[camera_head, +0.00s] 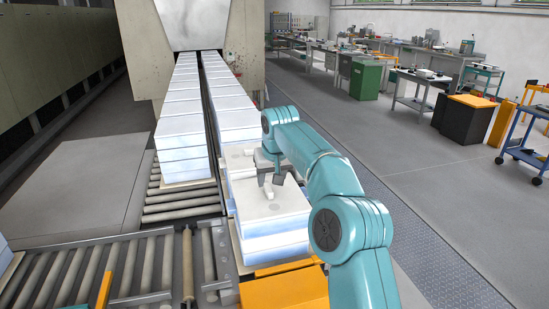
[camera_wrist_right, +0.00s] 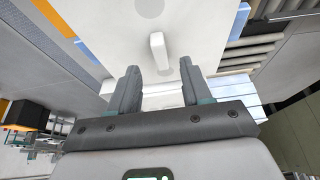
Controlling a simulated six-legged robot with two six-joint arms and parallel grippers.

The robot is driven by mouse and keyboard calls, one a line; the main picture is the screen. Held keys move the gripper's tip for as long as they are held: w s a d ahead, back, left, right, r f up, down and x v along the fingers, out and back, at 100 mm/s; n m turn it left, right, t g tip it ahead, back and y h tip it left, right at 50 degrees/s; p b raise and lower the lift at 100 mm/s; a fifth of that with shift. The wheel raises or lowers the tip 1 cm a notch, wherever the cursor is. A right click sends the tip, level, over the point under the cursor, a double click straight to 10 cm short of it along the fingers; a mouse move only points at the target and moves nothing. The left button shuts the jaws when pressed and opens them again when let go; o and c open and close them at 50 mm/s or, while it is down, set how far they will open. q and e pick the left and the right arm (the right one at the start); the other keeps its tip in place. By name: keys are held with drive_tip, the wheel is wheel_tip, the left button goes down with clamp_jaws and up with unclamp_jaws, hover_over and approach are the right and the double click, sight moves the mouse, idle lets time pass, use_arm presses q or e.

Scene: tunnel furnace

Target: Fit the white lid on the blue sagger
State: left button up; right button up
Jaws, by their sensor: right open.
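In the head view a white lid (camera_head: 290,203) covers the top of the nearest stack in the right-hand row. Pale blue-white sagger walls (camera_head: 272,240) show below it, with a seam partway down. My right gripper (camera_head: 270,179) is over the far part of this white top, pointing down. In the right wrist view the right gripper (camera_wrist_right: 158,86) is open and empty. A narrow white bar-shaped handle (camera_wrist_right: 158,52) on the white surface (camera_wrist_right: 210,28) lies just beyond and between its fingertips. I cannot tell whether the fingers touch the surface. My left gripper is not in view.
Two rows of lidded stacks (camera_head: 188,128) run back into the furnace mouth (camera_head: 189,25). Rollers (camera_head: 150,262) lie at the front left. An orange block (camera_head: 284,290) stands close before the nearest stack. A grey plate (camera_head: 85,190) lies left.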

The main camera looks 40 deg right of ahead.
drive_tip(key=p+v, duration=0.2)
drive_tip(key=v, duration=1)
drive_tip(key=shift+s+r, duration=0.15)
drive_tip(key=shift+r, duration=0.1)
